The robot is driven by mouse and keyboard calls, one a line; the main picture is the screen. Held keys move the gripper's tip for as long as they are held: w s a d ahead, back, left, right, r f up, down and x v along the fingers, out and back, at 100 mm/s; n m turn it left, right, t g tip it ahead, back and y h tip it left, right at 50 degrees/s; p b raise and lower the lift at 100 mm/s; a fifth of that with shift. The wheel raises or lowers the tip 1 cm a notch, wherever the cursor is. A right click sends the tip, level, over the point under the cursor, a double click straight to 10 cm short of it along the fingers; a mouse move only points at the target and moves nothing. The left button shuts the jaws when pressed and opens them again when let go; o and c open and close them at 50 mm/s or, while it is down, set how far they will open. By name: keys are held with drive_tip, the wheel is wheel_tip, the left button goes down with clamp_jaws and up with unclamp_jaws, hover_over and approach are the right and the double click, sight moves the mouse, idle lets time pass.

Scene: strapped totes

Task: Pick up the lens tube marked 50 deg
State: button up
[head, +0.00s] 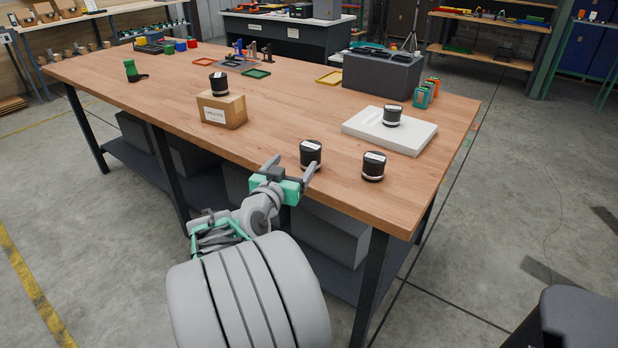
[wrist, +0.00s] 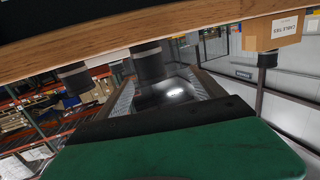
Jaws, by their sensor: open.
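Several black lens tubes with pale tops and a light band are in the head view. One stands on the table (head: 310,155) just beyond my gripper, another on the table (head: 374,167) to its right, one on a cardboard box (head: 219,85), and one on a white tray (head: 392,116). Their markings are too small to read, so I cannot tell which is 50 deg. My gripper (head: 292,172) is open and empty at the table's front edge. The wrist view is upside down; the nearer tube (wrist: 148,62) and the right-hand one (wrist: 75,80) show there.
The labelled cardboard box (head: 233,113) stands left of my gripper, the white tray (head: 415,137) at right. A dark grey case (head: 382,78) and orange and teal items (head: 422,97) are behind. The wooden table (head: 280,115) is clear between box and tray.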

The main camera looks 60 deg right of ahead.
sight(314, 142)
drive_tip(key=s+d, duration=0.1)
drive_tip(key=s+d+r+h, duration=0.1)
drive_tip(key=shift+d+g, duration=0.3)
drive_tip(key=shift+g, duration=0.1)
drive_tip(key=d, duration=0.4)
drive_tip(key=w+d+p, duration=0.1)
drive_tip(key=d, duration=0.1)
drive_tip(key=shift+w+d+f, duration=0.1)
drive_tip(key=shift+d, duration=0.15)
drive_tip(key=shift+c, duration=0.3)
drive_tip(key=shift+a, duration=0.1)
clamp_jaws()
